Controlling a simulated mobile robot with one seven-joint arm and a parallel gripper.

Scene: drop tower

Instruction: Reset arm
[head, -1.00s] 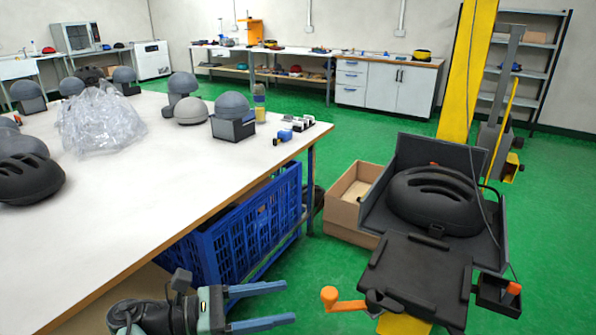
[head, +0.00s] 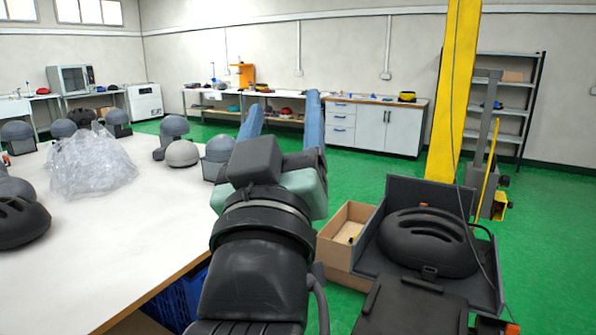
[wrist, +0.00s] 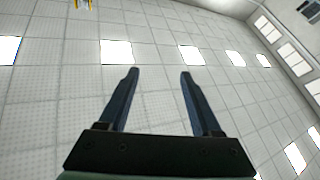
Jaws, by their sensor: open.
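My gripper (head: 284,118) is raised in the middle of the head view, above the right edge of the table, with its fingers pointing up and away. Its two blue fingers are apart with nothing between them. In the wrist view my gripper (wrist: 158,75) is open and empty against the tiled ceiling. The arm hides part of the table's edge and what stands behind it.
A white table (head: 120,230) at left holds a clear plastic bag (head: 92,160), a black helmet (head: 20,222) and several grey domes. At right, a black helmet (head: 428,240) sits in a grey holder beside a yellow post (head: 455,100) and a cardboard box (head: 338,238). Green floor (head: 370,165) lies open behind.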

